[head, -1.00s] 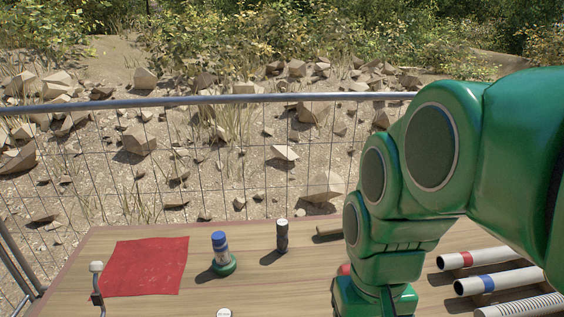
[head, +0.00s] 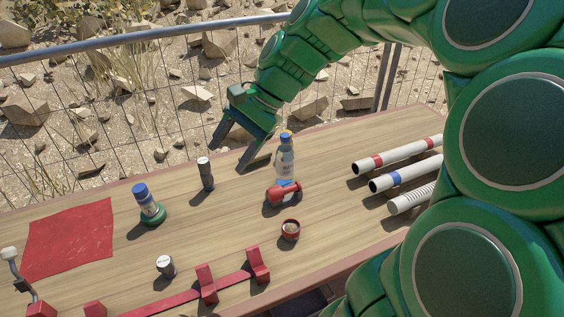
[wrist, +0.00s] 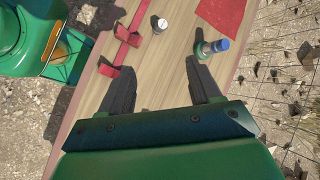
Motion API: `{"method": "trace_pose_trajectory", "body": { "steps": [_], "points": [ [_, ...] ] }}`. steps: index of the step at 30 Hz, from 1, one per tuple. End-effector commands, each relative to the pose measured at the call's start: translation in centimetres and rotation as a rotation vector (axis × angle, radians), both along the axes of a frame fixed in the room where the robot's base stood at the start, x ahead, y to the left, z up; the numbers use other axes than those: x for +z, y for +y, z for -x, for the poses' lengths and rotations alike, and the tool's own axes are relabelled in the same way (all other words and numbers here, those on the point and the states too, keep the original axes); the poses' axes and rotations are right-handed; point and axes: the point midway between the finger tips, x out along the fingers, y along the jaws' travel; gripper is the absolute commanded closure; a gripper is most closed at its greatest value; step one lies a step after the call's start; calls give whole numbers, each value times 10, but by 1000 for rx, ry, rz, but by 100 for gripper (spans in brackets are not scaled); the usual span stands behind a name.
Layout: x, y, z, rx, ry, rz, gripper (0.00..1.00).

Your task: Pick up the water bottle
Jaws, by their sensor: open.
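The water bottle (head: 286,160), clear with a bluish label and a yellow and blue top, stands upright on the wooden table right of centre in the head view. A red object lies against its front base. I cannot make the bottle out in the wrist view. My gripper (head: 231,157) is open and empty, above the table's far edge, to the left of the bottle and apart from it. In the wrist view my gripper (wrist: 157,68) has its two dark fingers spread over bare wood.
A dark cylinder (head: 206,174) and a blue-capped container (head: 148,206) with a green base stand left. Striped tubes (head: 400,154) lie right. A red cup (head: 290,230), white-topped can (head: 165,267) and red rack (head: 207,284) are in front. A wire fence runs behind.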

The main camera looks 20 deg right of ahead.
Motion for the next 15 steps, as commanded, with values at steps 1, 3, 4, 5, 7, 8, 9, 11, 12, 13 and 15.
{"method": "trace_pose_trajectory", "body": {
  "steps": [1, 3, 4, 5, 7, 8, 9, 11, 12, 13, 15],
  "points": [
    [0, -7, -15, -55, 20, -37, 37],
    [2, -18, -34, -131, 41, -86, 37],
    [3, -23, -42, -166, 53, -107, 37],
    [3, -28, -50, -198, 64, -129, 37],
    [3, -41, -68, -275, 94, -181, 37],
    [3, -47, -75, -309, 106, -202, 37],
    [2, -57, -85, -354, 123, -231, 37],
    [1, -72, -100, -423, 149, -277, 37],
    [0, -83, -110, -469, 165, -307, 37],
    [-1, -91, -116, -503, 177, -327, 37],
    [-5, -111, -132, -583, 212, -383, 37]
  ]
}}
